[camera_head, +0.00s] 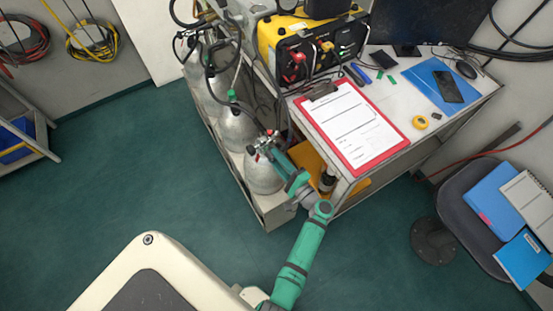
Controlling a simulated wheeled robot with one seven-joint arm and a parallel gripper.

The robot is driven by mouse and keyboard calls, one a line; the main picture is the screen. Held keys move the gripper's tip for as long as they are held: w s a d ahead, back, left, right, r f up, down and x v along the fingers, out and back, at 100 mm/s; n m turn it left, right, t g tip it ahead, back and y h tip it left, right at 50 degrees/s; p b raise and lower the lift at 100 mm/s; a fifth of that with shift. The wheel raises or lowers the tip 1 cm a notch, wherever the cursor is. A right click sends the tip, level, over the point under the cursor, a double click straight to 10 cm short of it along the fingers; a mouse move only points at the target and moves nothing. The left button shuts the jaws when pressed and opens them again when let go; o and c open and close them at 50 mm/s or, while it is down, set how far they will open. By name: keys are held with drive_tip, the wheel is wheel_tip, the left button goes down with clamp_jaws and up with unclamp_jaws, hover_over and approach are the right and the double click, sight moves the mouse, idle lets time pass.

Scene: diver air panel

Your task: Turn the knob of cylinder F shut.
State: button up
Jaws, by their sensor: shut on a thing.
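Several grey gas cylinders stand in a row in a low rack. The nearest cylinder (262,176) is at the front end of the row. No letter is readable on any cylinder, so I cannot tell from markings which is F. My gripper (266,145) is at the valve on top of the nearest cylinder, reached from the lower right by my green arm. It is shut on what appears to be the valve knob, which is mostly hidden by the fingers. Small red parts show beside it.
A second cylinder (236,128) with a green-marked hose stands just behind. To the right is a work table with a red clipboard (355,125) and a yellow air panel (310,45). A stool (470,210) with notebooks stands at right.

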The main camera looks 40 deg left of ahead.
drive_tip(key=m, duration=1.3)
drive_tip(key=shift+h, duration=0.3)
drive_tip(key=m, duration=0.3)
drive_tip(key=shift+m, duration=0.4)
drive_tip(key=m, duration=0.7)
drive_tip(key=shift+s+r, duration=0.1)
drive_tip(key=m, duration=0.3)
drive_tip(key=shift+m, duration=2)
